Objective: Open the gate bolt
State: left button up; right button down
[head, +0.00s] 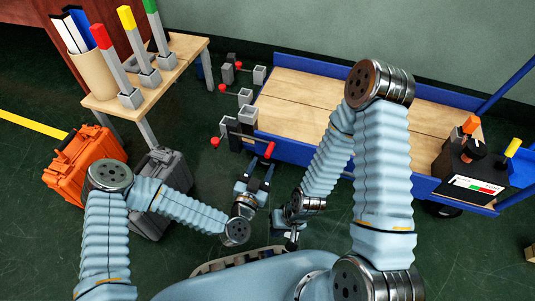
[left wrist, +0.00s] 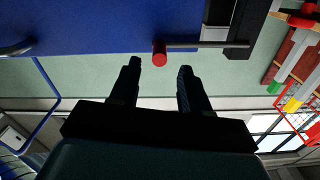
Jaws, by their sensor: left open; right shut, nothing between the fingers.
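The gate bolt is a thin metal rod with a red knob (head: 269,150) at the near left corner of the blue cart (head: 320,156). In the left wrist view the red knob (left wrist: 159,53) lies just past the fingertips, roughly midway between them. Its rod (left wrist: 197,45) runs right into a black bracket (left wrist: 240,33). My left gripper (head: 261,168) is open around the line of the knob, with no clear contact. My right gripper (head: 291,240) is shut and empty, low beside my base; its fingers are small and partly hidden in the head view.
Other red-knobbed rods and grey brackets (head: 245,97) stand along the cart's left end. A wooden table (head: 188,47) with coloured-handled posts, an orange case (head: 83,165) and a grey case (head: 165,165) are at left. A black box (head: 460,165) sits on the cart's right end.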

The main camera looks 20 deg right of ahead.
aim_at(268, 151)
pick_arm(q)
jog(key=x, duration=0.6)
jog(key=shift+w+d+b, duration=0.1)
jog(key=shift+d+b, duration=0.05)
jog(key=shift+b, duration=0.2)
grip_shut()
